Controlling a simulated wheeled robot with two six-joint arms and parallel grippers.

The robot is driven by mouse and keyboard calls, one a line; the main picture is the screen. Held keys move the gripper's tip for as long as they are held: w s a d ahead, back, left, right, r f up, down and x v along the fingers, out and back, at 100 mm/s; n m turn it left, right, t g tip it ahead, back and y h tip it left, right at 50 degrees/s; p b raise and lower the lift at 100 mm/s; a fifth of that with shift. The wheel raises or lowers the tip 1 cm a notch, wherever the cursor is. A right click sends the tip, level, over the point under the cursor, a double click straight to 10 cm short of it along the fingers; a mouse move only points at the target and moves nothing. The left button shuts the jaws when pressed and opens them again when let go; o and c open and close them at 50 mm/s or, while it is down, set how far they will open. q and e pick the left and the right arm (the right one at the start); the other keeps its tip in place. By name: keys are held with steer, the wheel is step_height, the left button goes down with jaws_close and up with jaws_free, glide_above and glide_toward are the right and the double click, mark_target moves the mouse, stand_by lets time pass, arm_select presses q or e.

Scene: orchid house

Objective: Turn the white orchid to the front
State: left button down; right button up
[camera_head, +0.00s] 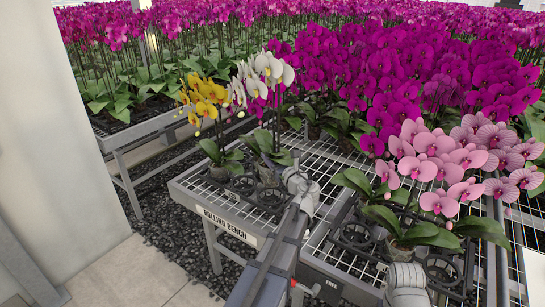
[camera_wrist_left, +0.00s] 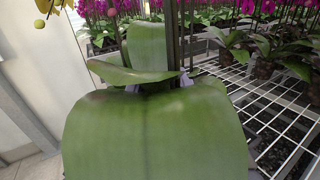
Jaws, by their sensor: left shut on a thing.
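The white orchid (camera_head: 262,78) stands upright in a pot in a black tray on the rolling bench, with its blooms high on thin stems. My left gripper (camera_head: 276,163) reaches in from the front right and is shut on the white orchid, low down near its pot. In the left wrist view, big green leaves (camera_wrist_left: 150,135) of the orchid fill the middle and hide most of the fingers and the grip. Part of my right arm shows at the bottom right of the head view; its fingers are not clearly visible.
A yellow orchid (camera_head: 204,98) stands close on the left of the white one. A pink orchid (camera_head: 438,165) stands at the right, with many magenta orchids (camera_head: 400,70) behind. The bench's wire mesh (camera_head: 330,180) is bare between them. A pale post (camera_head: 50,130) stands at left.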

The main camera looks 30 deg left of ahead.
mark_target(272, 178)
arm_select(q)
steer(key=f+n+g+y+b, duration=0.1)
steer(key=f+n+g+b, duration=0.1)
steer(key=f+g+b, duration=0.1)
steer(key=shift+w+a+f+y, duration=0.15)
steer(key=shift+w+f+y, duration=0.15)
steer(key=shift+w+y, duration=0.1)
steer(key=shift+s+f+n+g+y+b, duration=0.15)
steer(key=shift+f+n+g+y+b, duration=0.25)
steer(key=shift+n+g, duration=0.4)
steer(key=shift+s+g, duration=0.2)
steer(key=shift+g, duration=0.2)
steer(key=shift+f, duration=0.15)
steer(key=shift+f+b, duration=2.05)
steer(key=shift+b, duration=0.2)
steer(key=shift+r, duration=0.1)
step_height(272, 178, up, 9)
steer(key=p, duration=0.9)
steer(key=shift+r, duration=0.1)
step_height(272, 178, down, 10)
steer(key=b, duration=0.9)
steer(key=shift+b, duration=0.4)
